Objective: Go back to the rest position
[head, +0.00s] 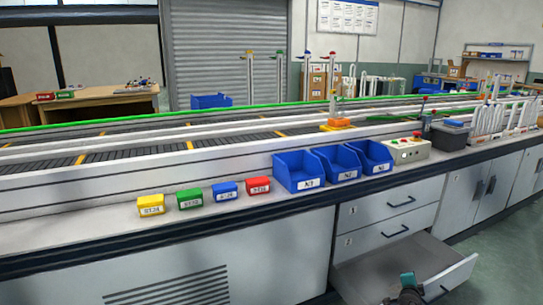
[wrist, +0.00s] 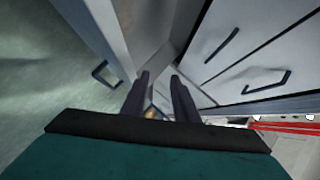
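My gripper (wrist: 160,77) shows in the wrist view with its two dark fingers apart and nothing clearly held between them. In the head view only a teal and dark part of my gripper (head: 408,288) shows at the bottom edge, in front of the open lower drawer (head: 375,268). In the wrist view the fingers point towards the drawer and cabinet fronts. A small tan spot (wrist: 151,112) shows between the finger bases; I cannot tell what it is.
Yellow (head: 151,204), green (head: 189,198), blue (head: 225,190) and red (head: 258,185) small boxes stand on the counter. Blue bins (head: 298,171) and a control box with buttons (head: 408,151) are farther right. The pulled-out drawer juts into the floor space; the floor at right is clear.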

